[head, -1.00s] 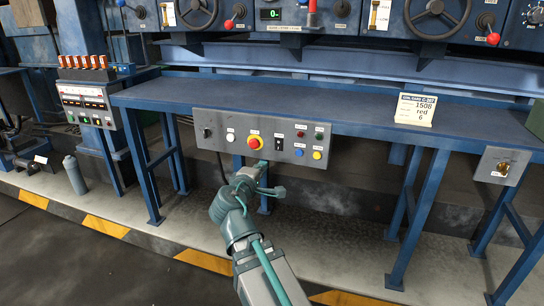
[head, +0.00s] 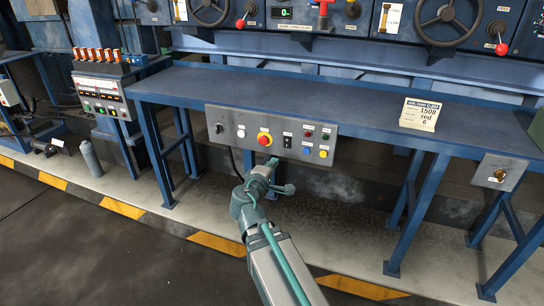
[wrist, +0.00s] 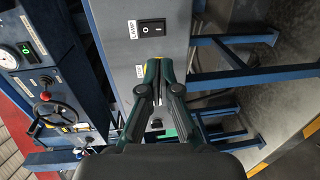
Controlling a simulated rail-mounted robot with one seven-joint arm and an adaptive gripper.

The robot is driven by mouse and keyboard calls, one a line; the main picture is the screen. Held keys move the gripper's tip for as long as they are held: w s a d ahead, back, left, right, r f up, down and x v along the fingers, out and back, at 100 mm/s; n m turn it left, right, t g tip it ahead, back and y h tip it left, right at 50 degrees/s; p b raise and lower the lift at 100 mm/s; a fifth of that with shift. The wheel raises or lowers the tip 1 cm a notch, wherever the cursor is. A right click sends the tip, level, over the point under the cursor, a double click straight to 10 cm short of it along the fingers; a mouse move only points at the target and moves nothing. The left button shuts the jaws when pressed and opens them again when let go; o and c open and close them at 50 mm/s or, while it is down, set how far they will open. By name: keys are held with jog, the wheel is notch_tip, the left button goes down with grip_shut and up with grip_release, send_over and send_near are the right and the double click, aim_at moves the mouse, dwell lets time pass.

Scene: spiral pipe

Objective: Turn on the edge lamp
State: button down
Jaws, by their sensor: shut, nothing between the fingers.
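The lamp switch is a black rocker (head: 287,140) on the grey control panel (head: 225,119) at the bench's front edge. In the wrist view the rocker (wrist: 152,29) shows "O" and "I" marks beside a LAMP label (wrist: 132,30). My gripper (head: 272,162) is below and left of the rocker in the head view, near the panel's lower edge. In the wrist view the fingertips of my gripper (wrist: 158,62) are together and empty, in front of the panel and below the rocker. Whether they touch the panel cannot be told.
Close to the rocker are a red button (head: 264,139) on a yellow base, a blue button (head: 307,150) and a yellow button (head: 324,154). A sign (head: 420,114) stands on the blue bench (head: 350,105). Bench legs stand below; open floor lies in front.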

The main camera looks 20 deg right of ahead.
aim_at(286, 147)
jog(key=x, duration=1.1)
jog(key=shift+w+d+f, duration=0.15)
jog(key=shift+d, duration=0.05)
